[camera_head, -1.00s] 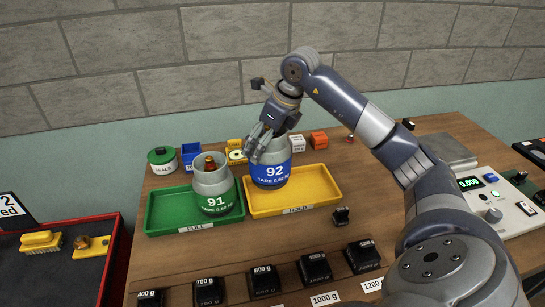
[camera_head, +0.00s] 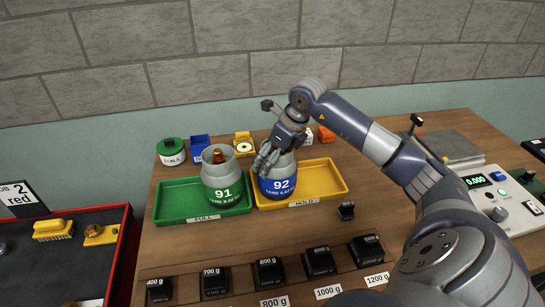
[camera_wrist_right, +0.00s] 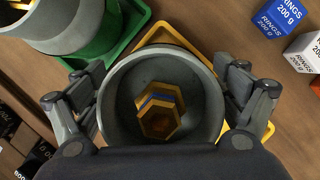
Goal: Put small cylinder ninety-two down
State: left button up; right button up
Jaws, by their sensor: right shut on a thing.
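Small cylinder 92 (camera_head: 278,182), grey with a blue band, stands upright within the yellow HOLD tray (camera_head: 328,180). Its base is low in the tray; I cannot tell whether it touches the floor. My right gripper (camera_head: 267,158) is shut on its upper collar from above. In the right wrist view the fingers sit on both sides of the round collar (camera_wrist_right: 116,88), with a brass valve (camera_wrist_right: 160,112) inside. My left gripper is not in view.
Cylinder 91 (camera_head: 222,182), with a green band, stands in the green FULL tray (camera_head: 172,205) just left of 92. Black weights (camera_head: 268,272) line the front edge. A scale (camera_head: 490,190) is at right. A red-edged tray (camera_head: 118,250) is at left.

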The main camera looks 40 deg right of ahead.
jog(key=o, duration=1.8)
jog(key=shift+o, duration=0.2)
jog(key=b+v, duration=0.1)
jog(key=v, duration=1)
jog(key=shift+b, duration=0.35)
jog(key=shift+s+d+r, duration=0.1)
jog(key=shift+s+r, duration=0.2)
jog(key=shift+r, duration=0.2)
